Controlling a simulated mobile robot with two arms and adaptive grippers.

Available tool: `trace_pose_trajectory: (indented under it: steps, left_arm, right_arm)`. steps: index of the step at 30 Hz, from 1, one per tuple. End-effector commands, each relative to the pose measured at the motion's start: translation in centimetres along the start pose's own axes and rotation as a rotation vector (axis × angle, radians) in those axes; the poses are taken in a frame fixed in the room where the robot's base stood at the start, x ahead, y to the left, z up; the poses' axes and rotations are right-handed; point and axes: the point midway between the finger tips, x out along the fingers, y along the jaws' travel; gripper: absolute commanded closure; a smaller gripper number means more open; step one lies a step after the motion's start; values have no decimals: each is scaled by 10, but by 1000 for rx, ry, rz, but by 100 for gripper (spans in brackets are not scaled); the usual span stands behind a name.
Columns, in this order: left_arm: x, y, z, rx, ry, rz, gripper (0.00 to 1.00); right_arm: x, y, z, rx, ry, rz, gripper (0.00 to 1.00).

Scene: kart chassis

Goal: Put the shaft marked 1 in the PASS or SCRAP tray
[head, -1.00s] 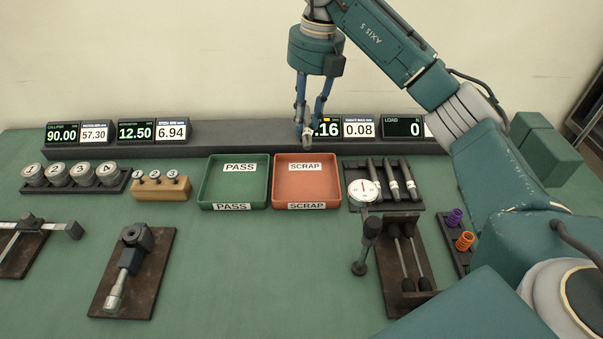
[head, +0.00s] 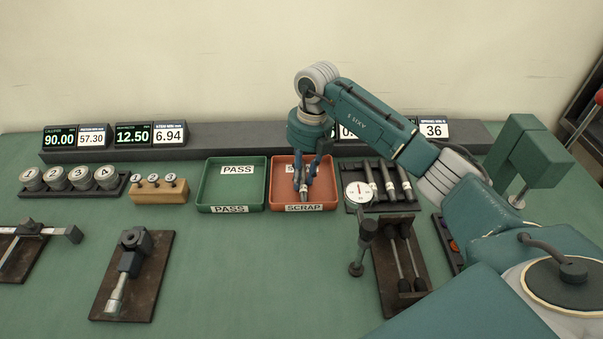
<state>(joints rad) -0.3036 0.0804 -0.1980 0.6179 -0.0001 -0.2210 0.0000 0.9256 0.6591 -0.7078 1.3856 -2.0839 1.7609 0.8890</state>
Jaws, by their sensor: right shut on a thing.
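My right gripper (head: 306,178) points down into the orange SCRAP tray (head: 281,208), near its middle right. It is shut on a shaft (head: 304,196), a short metal piece whose end shows between the fingers. Its mark cannot be read, and I cannot tell whether it touches the tray floor. The green PASS tray (head: 231,190) stands just left of the SCRAP tray and is empty. Several other shafts (head: 388,181) lie in the dark rack to the right, behind the dial gauge. My left gripper is not in view.
A dial gauge stand (head: 358,192) is right of the SCRAP tray. Numbered pistons (head: 80,178) and a wooden block of small stems (head: 159,189) sit at left. A micrometer (head: 130,260) lies front left. The display ledge (head: 220,134) runs along the back. The front middle table is clear.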

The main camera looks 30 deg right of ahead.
Motion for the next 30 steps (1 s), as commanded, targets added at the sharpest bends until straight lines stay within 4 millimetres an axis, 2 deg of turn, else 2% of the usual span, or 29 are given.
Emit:
trace_pose_trajectory:
  steps: [10,11,13,23,26,30]
  left_arm:
    - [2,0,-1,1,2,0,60]
    - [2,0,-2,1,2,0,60]
    - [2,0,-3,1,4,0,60]
    - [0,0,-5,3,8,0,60]
    - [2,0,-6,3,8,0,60]
    - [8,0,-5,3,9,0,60]
  right_arm:
    - [3,0,1,-1,-3,3,100]
    - [3,0,1,-1,-2,2,73]
    - [3,0,0,-1,-2,1,59]
    - [2,0,0,-1,-2,1,58]
    - [-5,0,1,-1,-3,1,58]
    - [-28,1,2,-3,-7,3,58]
